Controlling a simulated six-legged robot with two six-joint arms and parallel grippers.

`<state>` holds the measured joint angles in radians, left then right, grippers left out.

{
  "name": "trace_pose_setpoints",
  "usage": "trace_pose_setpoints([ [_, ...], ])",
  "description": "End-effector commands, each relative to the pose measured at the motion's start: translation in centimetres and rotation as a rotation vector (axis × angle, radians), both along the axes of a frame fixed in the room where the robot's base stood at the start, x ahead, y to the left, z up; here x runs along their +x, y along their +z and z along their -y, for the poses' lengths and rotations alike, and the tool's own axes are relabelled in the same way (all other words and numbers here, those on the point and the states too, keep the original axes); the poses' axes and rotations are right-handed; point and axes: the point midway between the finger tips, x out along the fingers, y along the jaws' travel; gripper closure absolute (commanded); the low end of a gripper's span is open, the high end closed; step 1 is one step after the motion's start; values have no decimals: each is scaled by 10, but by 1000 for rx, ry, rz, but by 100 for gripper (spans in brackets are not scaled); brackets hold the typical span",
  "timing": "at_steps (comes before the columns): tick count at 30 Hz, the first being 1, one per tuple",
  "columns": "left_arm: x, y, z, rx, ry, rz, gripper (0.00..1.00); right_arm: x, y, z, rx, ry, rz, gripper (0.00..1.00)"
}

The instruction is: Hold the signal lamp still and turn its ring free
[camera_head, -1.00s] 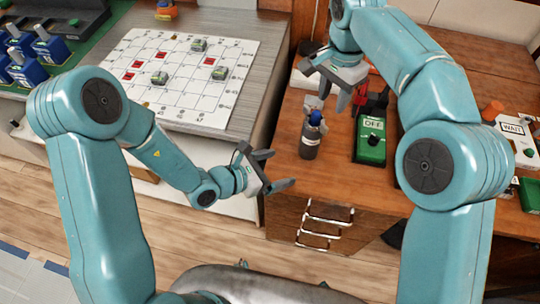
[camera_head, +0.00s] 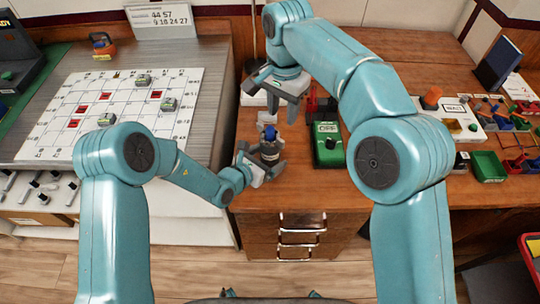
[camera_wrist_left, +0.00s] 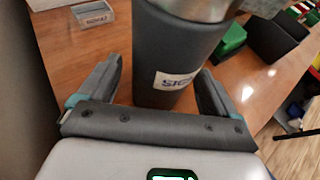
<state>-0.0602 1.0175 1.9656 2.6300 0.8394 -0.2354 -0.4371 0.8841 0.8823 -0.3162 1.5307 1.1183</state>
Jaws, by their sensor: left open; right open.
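The signal lamp (camera_head: 269,146) is a dark grey upright cylinder with a blue top, standing near the front left of the wooden desk. My left gripper (camera_head: 266,164) is open, low at the lamp's front. In the left wrist view the dark body of the lamp (camera_wrist_left: 178,50), with a partly readable white label, stands between the two spread fingers, with a gap visible at the left finger. A metallic band shows at the top edge there. My right gripper (camera_head: 272,104) is open and empty, pointing down behind and above the lamp. I cannot tell the ring apart.
A green box marked OFF (camera_head: 328,150) stands close to the lamp's right. Red and black parts (camera_head: 321,106) lie behind it. A white WAIT panel (camera_head: 455,118) and small bins are farther right.

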Motion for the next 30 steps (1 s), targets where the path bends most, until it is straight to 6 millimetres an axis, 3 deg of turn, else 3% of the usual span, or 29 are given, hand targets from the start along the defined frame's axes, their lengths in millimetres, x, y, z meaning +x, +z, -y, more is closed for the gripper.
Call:
trace_pose_setpoints([
  [14,11,-6,9,0,-1,0,8,0,0,0,0,0,0,57],
  [21,11,-6,9,0,-1,0,86,0,0,0,0,0,0,57],
  [22,11,-6,9,0,0,1,88,0,0,0,0,0,0,64],
  [26,11,-6,9,0,0,1,88,0,0,0,0,44,0,64],
  [30,11,-5,9,0,0,1,88,-1,0,0,-1,254,-3,64],
])
